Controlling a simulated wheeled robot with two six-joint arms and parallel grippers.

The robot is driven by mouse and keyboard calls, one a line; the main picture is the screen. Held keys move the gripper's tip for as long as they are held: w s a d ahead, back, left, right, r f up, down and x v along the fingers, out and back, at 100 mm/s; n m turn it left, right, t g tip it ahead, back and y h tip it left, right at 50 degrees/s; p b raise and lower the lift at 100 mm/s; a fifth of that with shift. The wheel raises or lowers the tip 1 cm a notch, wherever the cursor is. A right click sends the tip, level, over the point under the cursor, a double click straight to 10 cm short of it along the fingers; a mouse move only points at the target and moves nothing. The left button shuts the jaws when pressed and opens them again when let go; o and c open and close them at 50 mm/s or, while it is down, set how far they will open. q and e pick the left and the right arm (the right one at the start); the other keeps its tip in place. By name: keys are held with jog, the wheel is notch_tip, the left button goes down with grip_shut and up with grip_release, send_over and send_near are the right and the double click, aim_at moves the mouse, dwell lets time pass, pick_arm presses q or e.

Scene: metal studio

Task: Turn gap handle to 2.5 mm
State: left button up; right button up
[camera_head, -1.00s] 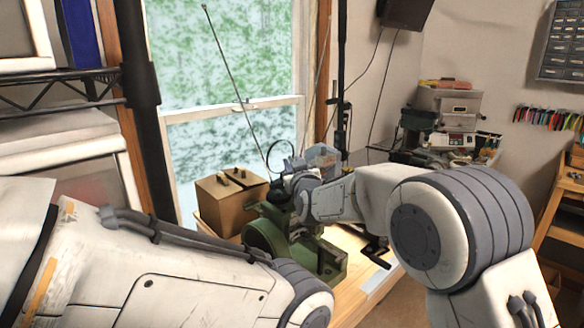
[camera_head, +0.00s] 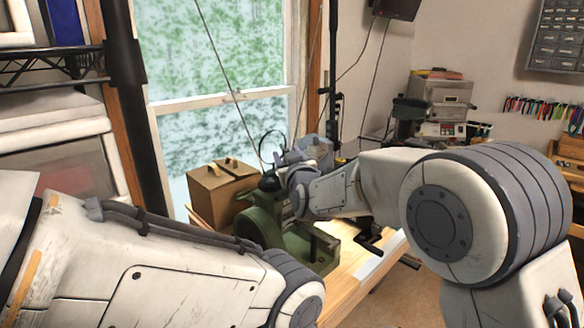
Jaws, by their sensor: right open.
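A green rolling machine (camera_head: 262,220) stands on the wooden workbench in the middle of the camera_head view. A black crank (camera_head: 372,246) shows at its right side. My right arm reaches in from the right, and its gripper (camera_head: 285,160) is at the top of the machine, by a dark round part (camera_head: 269,183). The gripper is open; the fingertips are small here, and I cannot tell whether they touch anything. The gap handle cannot be made out clearly behind the gripper. My left arm fills the lower left; its gripper is out of view.
A brown box (camera_head: 217,190) stands left of the machine on the bench (camera_head: 352,282). A window is behind. Thin cables rise by the gripper. Grey equipment (camera_head: 440,105) stands at the back right. A shelf (camera_head: 60,58) is at the left.

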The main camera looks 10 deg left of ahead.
jog(key=b+v, duration=0.1)
jog(key=v, duration=0.6)
jog(key=shift+b, duration=0.4)
jog(key=shift+d, duration=0.1)
